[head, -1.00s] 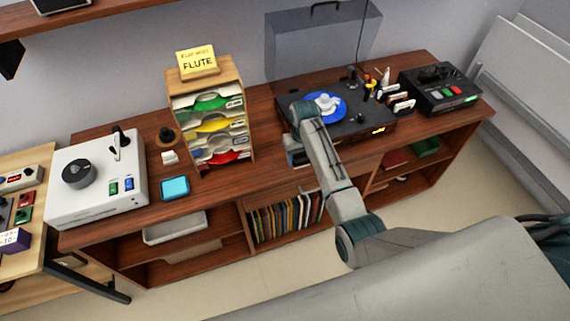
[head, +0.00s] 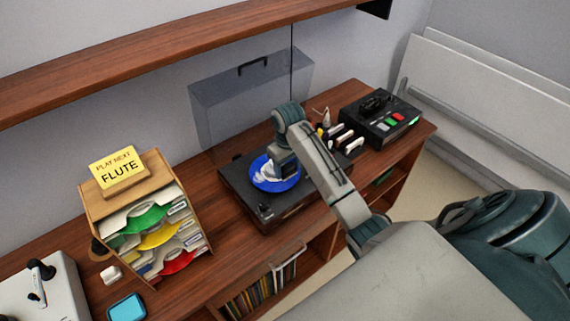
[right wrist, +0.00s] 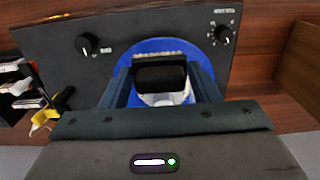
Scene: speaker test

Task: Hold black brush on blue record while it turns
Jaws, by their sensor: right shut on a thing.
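The blue record (head: 291,184) lies on the black turntable (head: 238,184), with a white middle. My right gripper (head: 281,160) is over the record and hides its far part. In the right wrist view, the fingers of the right gripper (right wrist: 161,88) are shut on the black brush (right wrist: 162,76). A pale bristle strip shows along the brush's far edge, over the blue record (right wrist: 150,45). I cannot tell whether the bristles touch the record or whether it is turning. My left gripper is not in view.
Several small upright items (head: 338,137) stand right of the turntable, before a black device (head: 380,118) with lit buttons. A grey lid (head: 250,95) stands behind. A wooden sleeve rack (head: 150,225) with a yellow FLUTE card (head: 119,170) is to the left.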

